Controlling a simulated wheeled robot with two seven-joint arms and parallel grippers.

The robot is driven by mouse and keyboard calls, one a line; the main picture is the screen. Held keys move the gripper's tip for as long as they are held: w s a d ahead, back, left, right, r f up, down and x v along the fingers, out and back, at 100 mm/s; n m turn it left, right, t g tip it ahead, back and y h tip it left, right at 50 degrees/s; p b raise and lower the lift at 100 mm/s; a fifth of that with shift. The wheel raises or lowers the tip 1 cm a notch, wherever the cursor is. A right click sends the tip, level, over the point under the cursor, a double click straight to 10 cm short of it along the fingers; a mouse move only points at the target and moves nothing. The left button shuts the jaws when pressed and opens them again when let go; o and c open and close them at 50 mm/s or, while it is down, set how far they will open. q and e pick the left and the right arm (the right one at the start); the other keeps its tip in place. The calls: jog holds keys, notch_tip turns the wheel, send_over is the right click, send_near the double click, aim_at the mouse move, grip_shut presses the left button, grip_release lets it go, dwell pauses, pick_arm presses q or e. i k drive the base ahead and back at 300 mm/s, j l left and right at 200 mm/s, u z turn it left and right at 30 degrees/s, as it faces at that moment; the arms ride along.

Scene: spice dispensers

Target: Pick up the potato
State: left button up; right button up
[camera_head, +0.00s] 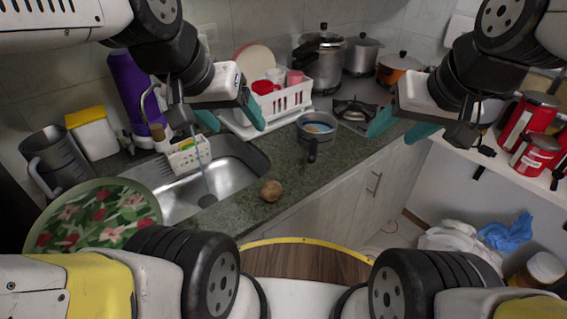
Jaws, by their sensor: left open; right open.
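A small brown potato (271,190) lies on the dark green stone counter (243,213), near its front edge and just right of the sink. My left gripper (236,122) is open and empty above the sink's back edge, up and to the left of the potato, clearly apart from it. My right gripper (398,132) is open and empty at the upper right, over the counter's right part, well away from the potato. Nothing hides the potato.
A metal sink (226,178) is left of the potato. A small pan (317,128) stands behind it, with a white dish rack (285,103) further back. A floral tray (95,217) is at the left. Counter around the potato is clear.

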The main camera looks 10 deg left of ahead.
aim_at(272, 190)
jog(key=u, duration=0.85)
jog(key=k+j+z, duration=0.15)
jog(key=k+z, duration=0.75)
jog(key=z, duration=0.2)
